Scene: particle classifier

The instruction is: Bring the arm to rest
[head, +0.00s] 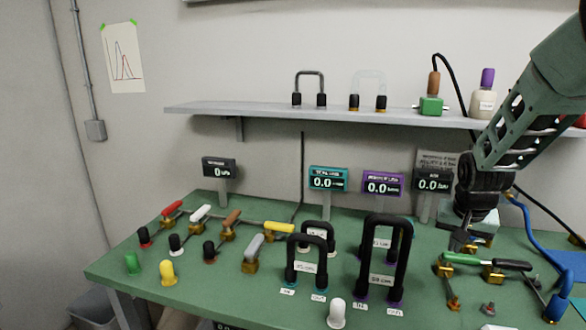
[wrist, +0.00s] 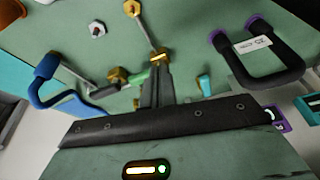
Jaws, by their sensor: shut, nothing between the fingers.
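My arm (head: 520,95) is green and reaches down from the upper right in the head view. My gripper (head: 460,243) points down at the right part of the green bench (head: 215,265), close above the green-handled valve (head: 462,258). In the wrist view the dark fingers of my gripper (wrist: 157,78) are together with nothing between them. The green handle (wrist: 136,80) shows just left of the fingers there. I cannot tell whether the fingers touch it.
A black-handled valve (head: 512,265) stands right of the green one. A shelf (head: 250,109) with fittings and bottles runs behind. Small displays (head: 382,186) line the bench's back. A blue hose (head: 530,235) lies at right.

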